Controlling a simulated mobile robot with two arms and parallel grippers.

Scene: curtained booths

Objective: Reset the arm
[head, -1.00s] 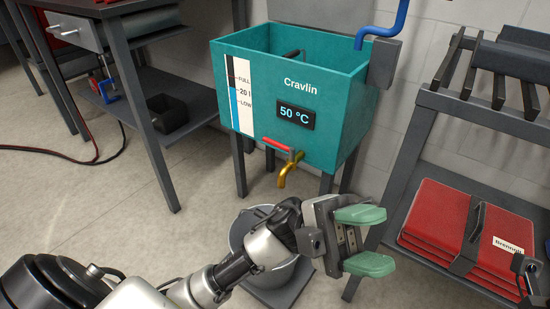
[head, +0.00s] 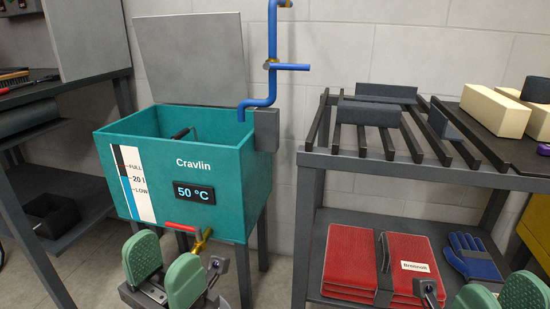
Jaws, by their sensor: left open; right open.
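My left gripper (head: 166,272) is at the bottom of the head view, left of centre, in front of the teal tank. Its two green finger pads stand apart with nothing between them.
The teal tank (head: 222,219) reads 50 °C, with a red-handled brass tap (head: 200,240) and a blue pipe (head: 272,85). A slatted rack (head: 345,163) stands right, with red covers (head: 350,262) and a blue glove (head: 473,257) below. A dark bench (head: 50,95) stands left.

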